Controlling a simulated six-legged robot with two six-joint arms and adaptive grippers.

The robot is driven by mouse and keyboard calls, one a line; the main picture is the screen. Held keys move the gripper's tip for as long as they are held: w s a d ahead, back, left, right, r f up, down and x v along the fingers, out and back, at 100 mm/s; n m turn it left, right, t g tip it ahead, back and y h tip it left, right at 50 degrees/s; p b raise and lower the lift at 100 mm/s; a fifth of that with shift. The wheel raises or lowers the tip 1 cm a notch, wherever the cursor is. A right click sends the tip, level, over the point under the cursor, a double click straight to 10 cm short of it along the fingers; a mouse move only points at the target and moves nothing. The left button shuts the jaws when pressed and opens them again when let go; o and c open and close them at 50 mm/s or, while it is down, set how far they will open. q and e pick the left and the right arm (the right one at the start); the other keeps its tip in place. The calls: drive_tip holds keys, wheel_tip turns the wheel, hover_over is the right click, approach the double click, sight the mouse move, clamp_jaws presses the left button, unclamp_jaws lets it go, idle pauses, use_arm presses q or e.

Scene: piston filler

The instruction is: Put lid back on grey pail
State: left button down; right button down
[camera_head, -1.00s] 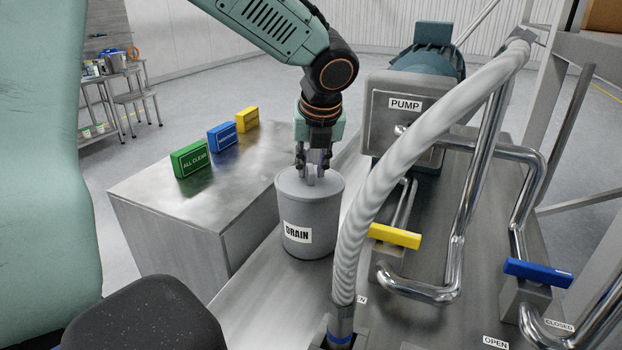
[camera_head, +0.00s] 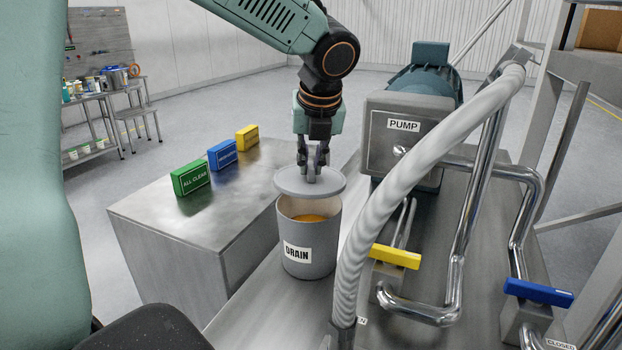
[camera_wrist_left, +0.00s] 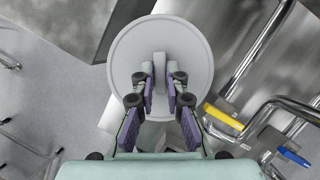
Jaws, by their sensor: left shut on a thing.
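The grey pail (camera_head: 308,252), labelled DRAIN, stands upright on the metal deck in the head view. Its front opening shows, with orange-brown contents inside. The round grey lid (camera_head: 290,184) is held above the pail, apart from its rim and roughly level. My left gripper (camera_head: 313,172) is shut on the lid's upright handle. In the left wrist view the lid (camera_wrist_left: 185,50) fills the upper middle, with the gripper (camera_wrist_left: 160,90) closed on its handle; the lid hides most of the pail there. My right gripper is not in view.
A metal box (camera_head: 165,250) left of the pail carries green (camera_head: 190,177), blue (camera_head: 222,154) and yellow (camera_head: 247,138) blocks. A ribbed hose (camera_head: 375,215) rises close to the pail's right. Beyond it are the pump (camera_head: 405,150) and a yellow valve handle (camera_head: 395,256).

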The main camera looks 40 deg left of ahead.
sight(311, 167)
use_arm(q)
wheel_tip(311, 167, up, 4)
drive_tip(key=shift+r, duration=0.25)
drive_tip(key=shift+s+r+p, duration=0.1)
drive_tip(key=shift+r+p, duration=0.15)
drive_tip(key=shift+p, duration=0.05)
drive_tip(key=shift+d+p, duration=0.1)
drive_tip(key=shift+p, duration=0.3)
drive_tip(key=f+n+p, duration=0.1)
drive_tip(key=p, duration=0.2)
drive_tip(key=shift+s+f+n+p, duration=0.1)
drive_tip(key=shift+f+n+p, duration=0.15)
drive_tip(key=shift+n+p, duration=0.05)
drive_tip(key=shift+f+n+g+y, duration=0.3)
drive_tip(key=shift+n, duration=0.3)
drive_tip(key=n, duration=0.3)
drive_tip(key=shift+f+g, duration=0.3)
drive_tip(key=shift+g, duration=0.1)
drive_tip(key=shift+w+d+f, duration=0.1)
drive_tip(key=shift+w, duration=0.1)
